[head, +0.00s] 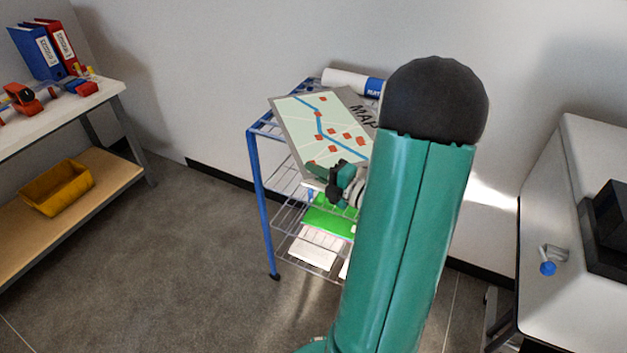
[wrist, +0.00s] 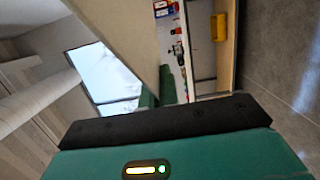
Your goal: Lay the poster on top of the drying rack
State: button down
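The poster (head: 318,125) is a grey-edged sheet with a pale green map, blue lines, red marks and the word MAP. In the head view it is over the top of the drying rack (head: 258,170), a blue-framed rack with wire shelves. It looks skewed to the rack and reaches past its near edge; contact with the top shelf cannot be made out. My gripper (head: 341,184) is at the poster's near edge and appears shut on it. My arm hides part of the gripper, poster and rack.
A rolled paper (head: 345,81) lies at the back of the rack top. Green and white sheets (head: 325,219) lie on lower shelves. A bench (head: 50,125) with binders stands left, with a yellow bin (head: 57,187) below. A white table (head: 572,180) stands right. Floor between is clear.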

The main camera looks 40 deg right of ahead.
jog(key=shift+w+f, duration=0.4)
jog(key=shift+f, duration=1.5)
jog(key=shift+f, duration=0.2)
jog(key=c, duration=1.7)
grip_release()
jog(key=s, duration=0.4)
jog(key=s+d, duration=0.1)
jog(key=s, duration=0.3)
jog(key=s+d, duration=0.1)
jog(key=s, duration=0.3)
jog(key=shift+r, duration=0.15)
